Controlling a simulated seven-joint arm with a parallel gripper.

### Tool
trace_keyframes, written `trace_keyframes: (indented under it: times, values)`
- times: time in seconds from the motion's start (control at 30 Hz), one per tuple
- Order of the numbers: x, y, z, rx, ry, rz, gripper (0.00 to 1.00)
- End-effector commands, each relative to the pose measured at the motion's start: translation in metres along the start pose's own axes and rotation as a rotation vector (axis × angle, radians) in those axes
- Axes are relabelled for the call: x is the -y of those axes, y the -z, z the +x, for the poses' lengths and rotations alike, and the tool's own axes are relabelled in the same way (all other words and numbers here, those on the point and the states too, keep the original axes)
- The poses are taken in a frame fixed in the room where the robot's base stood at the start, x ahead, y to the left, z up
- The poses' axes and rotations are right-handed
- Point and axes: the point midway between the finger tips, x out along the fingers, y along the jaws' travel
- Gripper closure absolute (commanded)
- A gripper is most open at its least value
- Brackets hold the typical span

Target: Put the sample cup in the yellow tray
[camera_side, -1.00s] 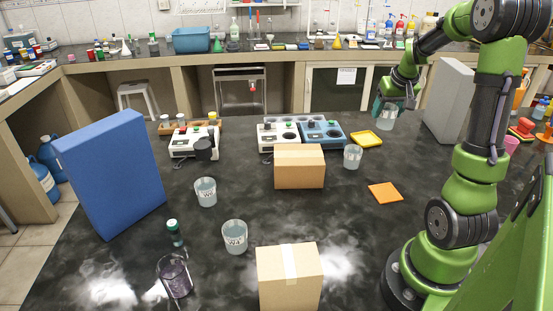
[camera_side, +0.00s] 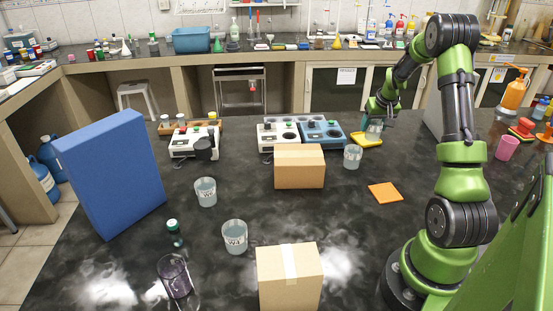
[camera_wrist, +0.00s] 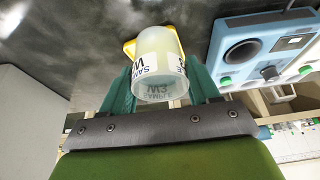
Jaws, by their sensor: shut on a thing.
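My gripper (camera_side: 376,116) is shut on a translucent sample cup (camera_side: 374,127) with a white label. In the wrist view the cup (camera_wrist: 158,58) sits between the green fingers (camera_wrist: 160,95), and its label seems to read W3 SAMPLE. The yellow tray (camera_side: 361,141) lies flat on the dark bench, and the cup overlaps its right part in the side view. I cannot tell whether the cup touches the tray. In the wrist view a yellow corner of the tray (camera_wrist: 130,47) shows behind the cup, which hides the rest.
Another clear cup (camera_side: 353,157) stands just in front of the tray. A blue-and-white device (camera_side: 322,134) is to its left, and a cardboard box (camera_side: 299,167) stands front left. A grey block (camera_side: 433,118) is behind my arm. An orange pad (camera_side: 385,192) lies on open bench.

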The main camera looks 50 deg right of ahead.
Motion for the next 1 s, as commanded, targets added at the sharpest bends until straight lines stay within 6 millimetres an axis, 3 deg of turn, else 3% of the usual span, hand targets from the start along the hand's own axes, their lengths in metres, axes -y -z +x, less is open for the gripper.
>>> trace_keyframes:
  times: [0.2,0.5,0.73,1.0]
  values:
    - [-0.006,0.037,0.021,0.0,-0.001,-0.001,0.72]
    - [-0.008,0.054,0.029,0.0,0.0,0.0,0.72]
    - [-0.008,0.042,0.059,0.002,0.001,0.001,0.72]
    - [-0.008,0.041,0.061,0.0,0.0,0.0,0.72]
